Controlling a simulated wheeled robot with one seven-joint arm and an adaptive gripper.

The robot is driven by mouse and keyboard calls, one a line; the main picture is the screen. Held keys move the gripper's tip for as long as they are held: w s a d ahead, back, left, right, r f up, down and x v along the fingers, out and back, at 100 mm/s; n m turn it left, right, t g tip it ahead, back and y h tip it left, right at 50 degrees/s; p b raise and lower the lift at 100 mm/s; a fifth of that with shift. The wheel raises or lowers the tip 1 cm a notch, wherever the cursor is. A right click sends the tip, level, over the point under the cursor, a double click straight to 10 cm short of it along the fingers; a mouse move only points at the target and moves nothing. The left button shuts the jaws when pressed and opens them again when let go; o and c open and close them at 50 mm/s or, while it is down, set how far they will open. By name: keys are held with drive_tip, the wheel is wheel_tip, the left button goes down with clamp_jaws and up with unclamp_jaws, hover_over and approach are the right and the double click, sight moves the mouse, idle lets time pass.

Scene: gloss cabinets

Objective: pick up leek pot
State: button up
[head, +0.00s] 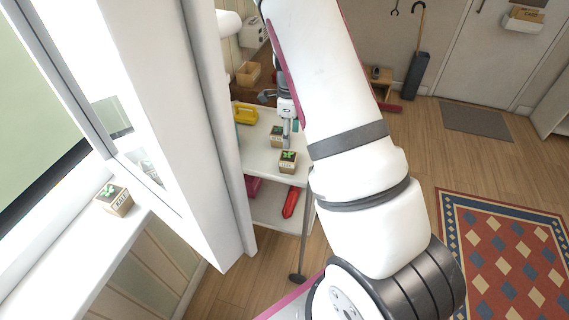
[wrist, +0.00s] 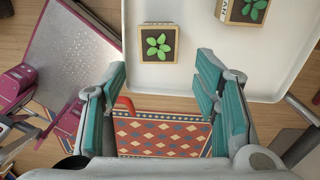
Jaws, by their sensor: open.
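Two small square pots with green seedlings stand on the white top of a trolley. The nearer pot (head: 288,161) has a label too small to read surely; it looks like the leek pot. In the wrist view this pot (wrist: 158,43) lies ahead of the fingertips, roughly in line with the gap between them. The farther pot (head: 277,136) shows at the top right of the wrist view (wrist: 243,10), its label ending in "AN". My gripper (wrist: 162,85) is open and empty, apart from both pots. In the head view its fingers (head: 287,132) are beside the farther pot.
A yellow object (head: 245,114) sits at the back of the trolley top (head: 258,158). A red item (head: 291,201) lies on the lower shelf. Another pot (head: 115,200) sits on the windowsill. Floor near the rug (head: 500,250) is clear.

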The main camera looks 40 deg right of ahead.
sight(288, 156)
wheel_tip(288, 156, down, 12)
drive_tip(key=b, duration=0.3)
drive_tip(key=shift+a, duration=0.15)
drive_tip(key=c, duration=1)
